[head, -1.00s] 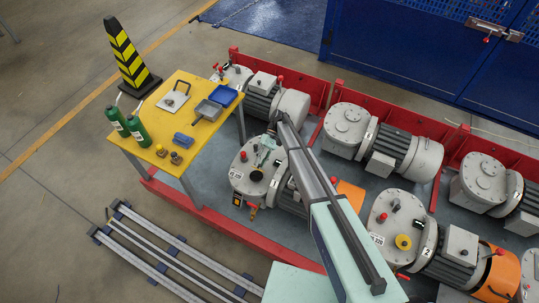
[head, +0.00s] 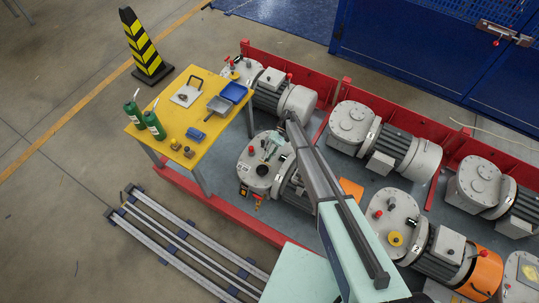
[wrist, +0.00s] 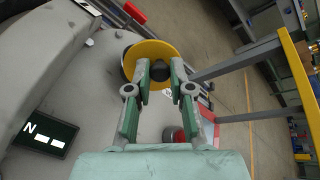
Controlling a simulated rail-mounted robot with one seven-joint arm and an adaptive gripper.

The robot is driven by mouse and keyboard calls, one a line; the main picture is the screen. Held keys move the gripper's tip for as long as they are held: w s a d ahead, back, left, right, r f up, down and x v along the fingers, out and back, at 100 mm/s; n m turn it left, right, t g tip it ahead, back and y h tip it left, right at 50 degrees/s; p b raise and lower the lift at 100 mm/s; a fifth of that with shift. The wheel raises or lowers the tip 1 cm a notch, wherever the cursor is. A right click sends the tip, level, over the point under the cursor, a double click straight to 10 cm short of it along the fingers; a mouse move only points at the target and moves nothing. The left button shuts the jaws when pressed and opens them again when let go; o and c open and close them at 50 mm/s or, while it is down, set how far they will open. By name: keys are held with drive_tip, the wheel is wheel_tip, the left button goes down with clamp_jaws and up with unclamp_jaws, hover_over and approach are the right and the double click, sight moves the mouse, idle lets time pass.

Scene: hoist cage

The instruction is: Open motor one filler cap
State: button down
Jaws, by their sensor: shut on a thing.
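Motor one (head: 247,174), a grey motor with a round lid, stands beside the yellow table. My gripper (head: 270,147) is over its lid. In the wrist view my gripper (wrist: 160,80) has its two green fingers shut on the dark centre knob of the yellow filler cap (wrist: 150,49). A dark round patch (wrist: 124,62) shows partly behind the cap's edge. In the head view a black round spot (head: 262,170), which looks like the open filler hole, shows on the lid; the cap is hidden there. The gap between cap and lid is unclear.
A red plug (head: 243,157) stands on the same lid. The yellow table (head: 213,146) with green bottles, trays and small parts is close on the left. Motor two (head: 390,213) carries its own yellow cap (head: 396,239). Red barriers (head: 320,78) run behind.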

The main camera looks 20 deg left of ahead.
drive_tip(key=shift+s, duration=0.1)
drive_tip(key=c, duration=1)
unclamp_jaws()
